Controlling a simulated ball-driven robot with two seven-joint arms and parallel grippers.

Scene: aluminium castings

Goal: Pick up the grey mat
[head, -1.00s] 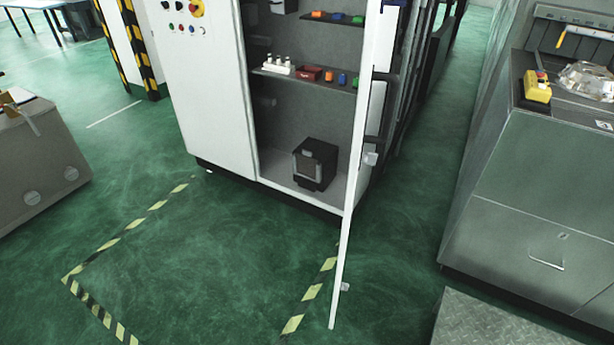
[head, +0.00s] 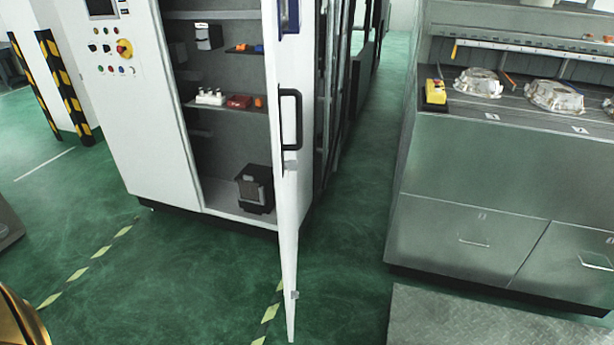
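A grey mat (head: 490,318) with a fine patterned surface lies flat on the green floor at the bottom right of the head view, in front of the steel workbench. Its near part is cut off by the bottom edge of the picture. Neither of my grippers is in view.
A steel workbench (head: 480,190) with drawers stands behind the mat, bearing silvery castings (head: 553,96) and a yellow button box (head: 436,92). A white cabinet (head: 160,130) has its door (head: 289,215) open towards me. Striped floor tape (head: 268,318) runs by the door. Floor between door and mat is clear.

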